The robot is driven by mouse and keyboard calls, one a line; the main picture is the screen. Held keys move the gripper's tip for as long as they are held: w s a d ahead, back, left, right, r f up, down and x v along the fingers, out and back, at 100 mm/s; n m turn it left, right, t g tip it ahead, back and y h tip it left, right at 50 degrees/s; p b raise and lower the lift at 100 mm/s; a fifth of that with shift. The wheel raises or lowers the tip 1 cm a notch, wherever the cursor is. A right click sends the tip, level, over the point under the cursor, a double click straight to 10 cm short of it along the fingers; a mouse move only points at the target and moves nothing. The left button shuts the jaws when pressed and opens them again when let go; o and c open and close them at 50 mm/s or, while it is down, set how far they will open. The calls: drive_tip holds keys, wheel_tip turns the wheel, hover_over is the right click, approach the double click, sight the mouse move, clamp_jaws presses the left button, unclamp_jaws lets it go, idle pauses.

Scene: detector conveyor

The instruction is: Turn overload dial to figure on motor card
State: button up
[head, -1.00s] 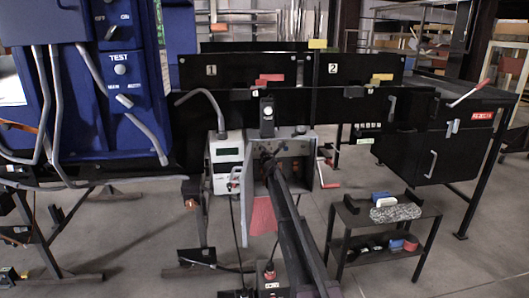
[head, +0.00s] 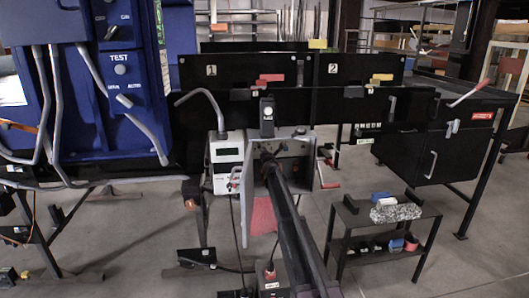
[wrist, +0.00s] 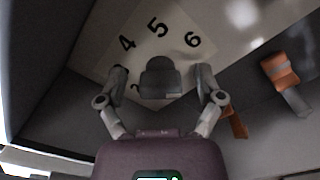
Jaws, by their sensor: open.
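The overload dial (wrist: 160,78) is a dark grey knob on a pale scale plate (wrist: 185,22) in the wrist view. The figures 4, 5 and 6 show above it, and another figure is partly hidden at its lower left. My gripper (wrist: 162,82) is open, with one finger on each side of the knob and a gap visible on both sides. In the head view the arm reaches into the open grey box (head: 300,148), which hides the dial and the gripper there. I cannot make out a motor card with a readable figure.
An orange and grey lever (wrist: 283,75) stands right of the dial, and another orange part (wrist: 238,123) is near the right finger. The box's open door (head: 244,205) hangs at its left. A white meter (head: 226,160) is beside it. A low black shelf (head: 345,217) stands at right.

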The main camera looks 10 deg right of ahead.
drive_tip(key=s, duration=1.2)
idle(0.5)
